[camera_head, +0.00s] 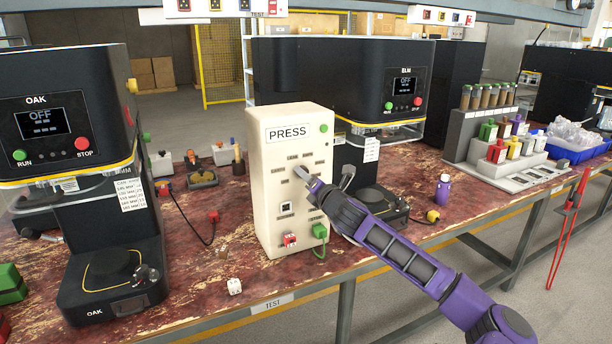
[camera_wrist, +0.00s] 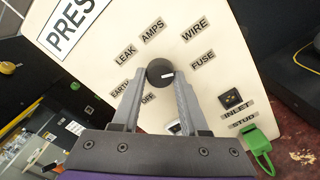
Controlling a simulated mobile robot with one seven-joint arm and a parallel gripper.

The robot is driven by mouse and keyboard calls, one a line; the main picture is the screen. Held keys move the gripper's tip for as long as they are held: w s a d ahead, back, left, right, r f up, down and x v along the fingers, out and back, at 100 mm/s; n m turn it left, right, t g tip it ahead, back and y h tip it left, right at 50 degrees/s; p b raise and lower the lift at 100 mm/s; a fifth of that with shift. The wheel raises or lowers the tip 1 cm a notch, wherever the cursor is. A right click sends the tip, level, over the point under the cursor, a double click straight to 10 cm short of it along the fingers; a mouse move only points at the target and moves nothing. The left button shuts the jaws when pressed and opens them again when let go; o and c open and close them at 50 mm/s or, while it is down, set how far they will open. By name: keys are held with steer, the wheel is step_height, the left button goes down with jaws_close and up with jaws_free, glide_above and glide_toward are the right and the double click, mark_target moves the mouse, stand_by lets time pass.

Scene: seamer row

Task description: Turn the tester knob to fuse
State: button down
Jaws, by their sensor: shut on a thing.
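The cream tester box (camera_head: 262,190), labelled PRESS, stands upright on the worn red bench. Its round black knob (camera_wrist: 160,72) shows in the wrist view, with labels EARTH, LEAK, AMPS, WIRE, FUSE and OFF around it. The FUSE label (camera_wrist: 202,60) is right of the knob. A short white mark on the knob lies on its right side, roughly towards FUSE; exact alignment is hard to tell. My gripper (camera_wrist: 159,78) has one finger on each side of the knob and is shut on it. In the head view my gripper (camera_head: 308,180) hides the knob.
A green plug (camera_head: 319,231) and a red connector (camera_head: 289,240) sit low on the tester. A white die (camera_head: 234,286) and purple bottle (camera_head: 443,188) are on the bench.

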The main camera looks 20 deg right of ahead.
steer(key=shift+m, duration=1)
steer(key=shift+p, duration=0.3)
steer(key=shift+c, duration=2.2)
jaws_free()
steer(key=s, duration=1.7)
steer(key=shift+s+d+p, duration=0.2)
steer(key=shift+d+p, duration=0.05)
steer(key=shift+p, duration=0.15)
